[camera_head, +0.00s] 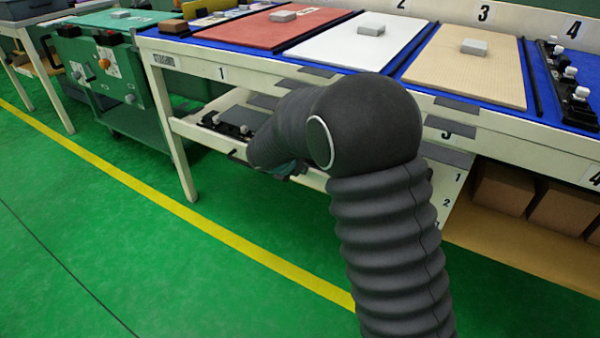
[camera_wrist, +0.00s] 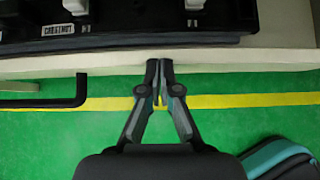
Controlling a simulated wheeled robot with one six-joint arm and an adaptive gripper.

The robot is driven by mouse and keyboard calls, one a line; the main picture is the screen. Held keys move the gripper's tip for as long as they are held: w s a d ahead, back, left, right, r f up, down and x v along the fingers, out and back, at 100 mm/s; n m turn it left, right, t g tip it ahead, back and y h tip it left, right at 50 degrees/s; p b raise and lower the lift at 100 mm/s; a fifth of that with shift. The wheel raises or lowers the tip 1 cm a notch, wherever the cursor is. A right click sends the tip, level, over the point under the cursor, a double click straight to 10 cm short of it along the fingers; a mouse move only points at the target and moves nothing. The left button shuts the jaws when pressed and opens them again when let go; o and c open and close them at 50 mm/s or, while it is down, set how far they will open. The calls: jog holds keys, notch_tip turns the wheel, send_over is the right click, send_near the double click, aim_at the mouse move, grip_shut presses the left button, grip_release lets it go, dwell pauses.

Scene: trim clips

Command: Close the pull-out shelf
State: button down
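The pull-out shelf (camera_head: 205,137) is a pale board under the workbench, carrying a dark fixture with light knobs. My arm hides its right part in the head view. In the wrist view the shelf's pale front edge (camera_wrist: 90,64) runs across the frame, with a black bar handle (camera_wrist: 60,103) at the left. My gripper (camera_wrist: 160,66) has its two fingertips together with nothing between them. The tips are at the shelf's front edge, right of the handle; whether they touch it I cannot tell. The gripper is mostly hidden behind my arm in the head view.
The workbench (camera_head: 205,66) above carries red, white and tan panels with grey blocks. A black rack labelled CHESTNUT (camera_wrist: 110,40) with white clips sits on the shelf. A green cart (camera_head: 105,75) stands to the left. The green floor in front is clear, crossed by a yellow line.

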jog(key=shift+w+d, duration=0.2)
jog(key=shift+w, duration=0.05)
jog(key=shift+s, duration=0.15)
jog(key=s+a+f+p+v, duration=0.1)
jog(key=f+v, duration=0.1)
jog(key=v, duration=1.1)
jog(key=s+d+f+m+g, duration=0.2)
jog(key=s+d+m+g, duration=0.3)
jog(key=s+m, duration=0.8)
jog(key=s+d+r+m+t+y+p, duration=0.2)
jog(key=s+d+r+m+y+p, duration=0.1)
jog(key=s+d+r+m, duration=1.1)
jog(key=s+d+m+y, duration=0.1)
jog(key=s+d+m, duration=0.2)
jog(key=shift+d+t+p, duration=0.25)
jog(key=shift+t+p, duration=0.05)
jog(key=shift+p, duration=0.05)
